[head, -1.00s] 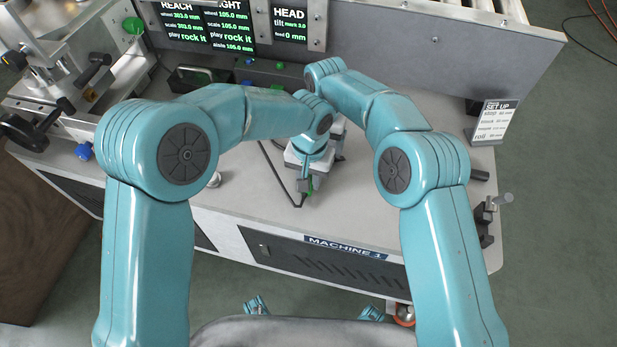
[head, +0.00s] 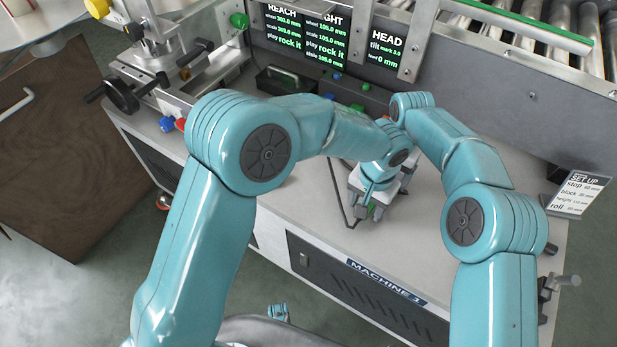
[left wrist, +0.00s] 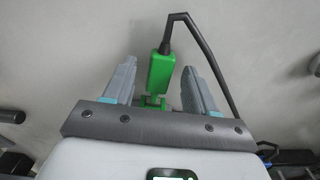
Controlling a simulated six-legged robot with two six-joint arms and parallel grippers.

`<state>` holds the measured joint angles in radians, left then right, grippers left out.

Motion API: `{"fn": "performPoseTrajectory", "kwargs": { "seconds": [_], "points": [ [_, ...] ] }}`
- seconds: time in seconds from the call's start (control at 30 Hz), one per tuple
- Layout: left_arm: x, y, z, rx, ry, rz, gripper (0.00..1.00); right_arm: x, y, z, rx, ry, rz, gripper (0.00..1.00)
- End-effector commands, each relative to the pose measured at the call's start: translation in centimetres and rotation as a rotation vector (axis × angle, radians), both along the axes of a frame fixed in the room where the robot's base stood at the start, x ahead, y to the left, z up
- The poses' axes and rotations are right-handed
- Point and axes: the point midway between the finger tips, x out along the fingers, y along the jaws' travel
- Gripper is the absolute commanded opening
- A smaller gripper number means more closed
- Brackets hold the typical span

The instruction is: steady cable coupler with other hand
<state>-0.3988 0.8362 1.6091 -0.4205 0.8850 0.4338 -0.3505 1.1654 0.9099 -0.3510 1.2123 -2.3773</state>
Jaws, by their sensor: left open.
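The green cable coupler (left wrist: 158,72) is upright between the fingers of my left gripper (left wrist: 155,88) in the left wrist view. A black cable (left wrist: 188,18) leaves its top and bends down to the right. The fingers are open, with a gap on each side of the coupler. In the head view my left gripper (head: 365,212) is low over the bench, with only a bit of the green coupler (head: 371,208) showing. My right arm reaches in from the right; its wrist passes behind my left wrist, and its gripper is hidden.
The grey bench (head: 300,205) has a front panel marked MACHINE 1 (head: 386,281). A handwheel clamp (head: 122,96) stands at the left, a SET UP card (head: 578,193) at the right. Display panels (head: 305,35) and a roller conveyor (head: 540,40) are at the back. Bench left of my left gripper is clear.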

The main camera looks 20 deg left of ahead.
Motion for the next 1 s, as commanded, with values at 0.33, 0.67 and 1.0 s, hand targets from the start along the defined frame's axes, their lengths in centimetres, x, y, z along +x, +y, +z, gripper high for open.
{"fn": "performPoseTrajectory", "kwargs": {
  "seconds": [0.33, 0.67, 1.0],
  "points": [
    [-6.6, 1.7, 0.1, -0.001, -0.002, -0.001, 0.57, 0.0, 0.0, 0.0, 0.000, -0.001, 0.000, 0.48],
    [-4.7, 7.5, 0.9, -0.002, -0.005, 0.173, 0.57, 0.0, 0.0, 0.0, 0.000, -0.001, 0.000, 0.48],
    [-2.3, 14.1, 3.2, -0.002, -0.006, 0.310, 0.57, 0.0, 0.0, 0.0, 0.000, 0.000, 0.000, 0.48]
  ]
}}
